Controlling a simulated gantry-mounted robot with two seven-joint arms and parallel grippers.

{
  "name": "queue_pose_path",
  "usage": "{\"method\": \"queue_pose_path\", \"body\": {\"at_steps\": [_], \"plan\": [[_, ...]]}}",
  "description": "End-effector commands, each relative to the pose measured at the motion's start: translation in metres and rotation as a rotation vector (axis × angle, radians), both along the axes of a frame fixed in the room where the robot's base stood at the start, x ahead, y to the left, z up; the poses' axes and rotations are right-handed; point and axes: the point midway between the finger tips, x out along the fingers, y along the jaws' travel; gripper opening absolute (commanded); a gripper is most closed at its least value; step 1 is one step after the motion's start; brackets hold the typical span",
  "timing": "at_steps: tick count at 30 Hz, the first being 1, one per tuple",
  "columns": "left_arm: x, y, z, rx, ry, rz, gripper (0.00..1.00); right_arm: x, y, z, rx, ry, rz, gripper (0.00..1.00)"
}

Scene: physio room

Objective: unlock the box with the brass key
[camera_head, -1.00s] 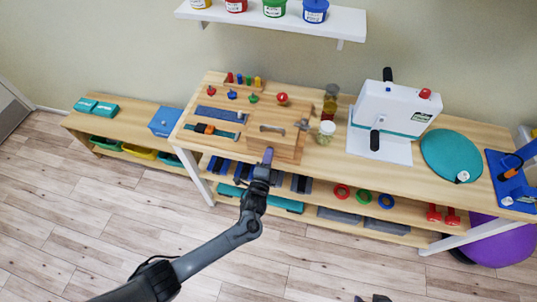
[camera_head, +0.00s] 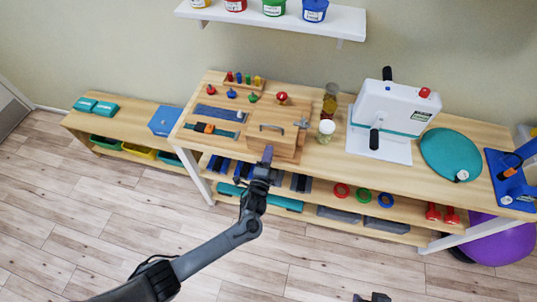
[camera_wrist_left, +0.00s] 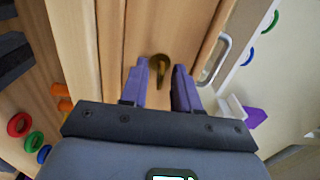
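My left gripper (camera_head: 267,154) is at the box's front side. In the left wrist view, its purple fingers (camera_wrist_left: 162,72) stand apart on either side of the brass key (camera_wrist_left: 159,62), which is against the wooden front. I see a gap between the key and the right finger. The key's tip is hidden. A dark part, probably my right gripper (camera_head: 375,297), barely shows at the bottom edge of the head view.
A jar (camera_head: 326,131) and a white machine (camera_head: 390,110) stand right of the box. Pegs and knobs (camera_head: 231,94) are behind and left of it. The lower shelf holds coloured rings (camera_head: 363,196) and red dumbbells (camera_head: 442,214). The floor in front is clear.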

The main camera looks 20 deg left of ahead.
Motion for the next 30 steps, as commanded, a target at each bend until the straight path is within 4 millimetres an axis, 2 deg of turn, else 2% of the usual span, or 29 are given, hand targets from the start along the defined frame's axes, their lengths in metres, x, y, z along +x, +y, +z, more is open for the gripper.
{"method": "queue_pose_path", "body": {"at_steps": [5,12,18,24,30], "plan": [[-0.019,-0.002,0.0,0.0,0.003,-0.001,0.31,0.0,0.0,0.005,0.0,0.0,0.0,0.43],[-0.061,-0.007,0.0,-0.001,0.003,-0.002,0.31,0.0,-0.001,0.012,-0.004,0.0,0.003,0.43],[-0.089,-0.01,0.0,0.0,0.001,-0.001,0.31,0.0,-0.002,0.015,-0.009,0.0,0.006,0.43],[-0.103,-0.012,0.0,0.0,0.0,0.0,0.31,0.0,-0.002,0.016,-0.009,0.0,0.006,0.43],[-0.105,-0.012,0.0,0.0,0.0,-0.001,0.31,0.0,-0.002,0.016,-0.008,0.0,0.005,0.43]]}}
